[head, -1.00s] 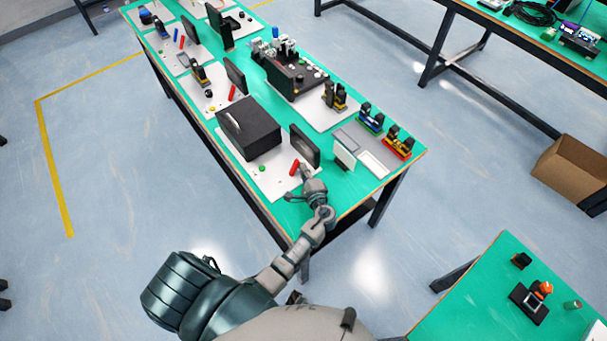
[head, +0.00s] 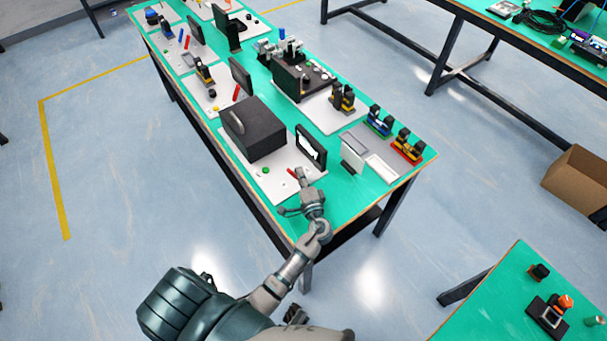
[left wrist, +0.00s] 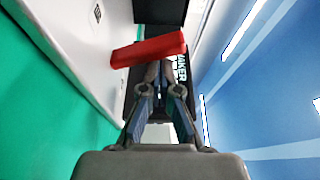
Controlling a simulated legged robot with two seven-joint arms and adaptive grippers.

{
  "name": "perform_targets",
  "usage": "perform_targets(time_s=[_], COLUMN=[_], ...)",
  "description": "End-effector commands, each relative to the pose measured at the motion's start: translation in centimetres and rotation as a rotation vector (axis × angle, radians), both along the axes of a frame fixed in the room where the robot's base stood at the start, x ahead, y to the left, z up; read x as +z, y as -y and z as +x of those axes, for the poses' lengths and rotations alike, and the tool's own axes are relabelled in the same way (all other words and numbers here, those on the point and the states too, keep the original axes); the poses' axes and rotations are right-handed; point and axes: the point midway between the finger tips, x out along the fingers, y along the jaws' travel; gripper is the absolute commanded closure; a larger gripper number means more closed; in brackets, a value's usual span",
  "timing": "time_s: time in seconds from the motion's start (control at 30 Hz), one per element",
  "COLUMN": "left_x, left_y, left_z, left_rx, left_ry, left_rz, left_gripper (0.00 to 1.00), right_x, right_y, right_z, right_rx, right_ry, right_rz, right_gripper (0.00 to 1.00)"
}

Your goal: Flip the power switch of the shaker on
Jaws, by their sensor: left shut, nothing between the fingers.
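The shaker is a black box (head: 252,128) with a grey handle, standing on a white base plate (head: 283,178) with a green button (head: 265,170). Its screen (head: 311,147) stands upright and shows a bright white patch. The red power switch lever (head: 291,173) is on the plate below the screen, partly hidden by my gripper in the head view. It shows large in the left wrist view (left wrist: 148,50). My left gripper (head: 303,176) is shut and empty, its fingertips (left wrist: 153,70) right by the lever. Whether they touch it I cannot tell. My right gripper is not in view.
A grey tray unit (head: 381,166) stands right of the screen on the green table (head: 340,200). Blue (head: 379,120) and red-yellow (head: 407,146) connector-like devices stand behind it. More machines line the table farther back. The table's front corner is clear.

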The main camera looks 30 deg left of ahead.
Motion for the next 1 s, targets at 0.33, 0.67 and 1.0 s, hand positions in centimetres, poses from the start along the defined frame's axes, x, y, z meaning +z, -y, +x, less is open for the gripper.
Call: perform_targets(time_s=[0.33, 0.67, 1.0], left_x=[-0.1, -0.2, -0.2], left_y=[2.1, 7.1, 8.9], left_z=[-1.8, -6.3, -7.9], left_rx=[-0.002, 0.0, 0.001], left_ry=[-0.002, -0.003, -0.001], left_rz=[-0.001, -0.001, 0.0], left_gripper=[1.0, 1.0, 1.0], right_x=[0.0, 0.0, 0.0], right_y=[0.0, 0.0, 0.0], right_z=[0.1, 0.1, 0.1], right_rx=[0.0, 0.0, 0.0], right_ry=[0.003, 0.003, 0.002], right_rz=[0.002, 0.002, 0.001], right_gripper=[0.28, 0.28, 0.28])
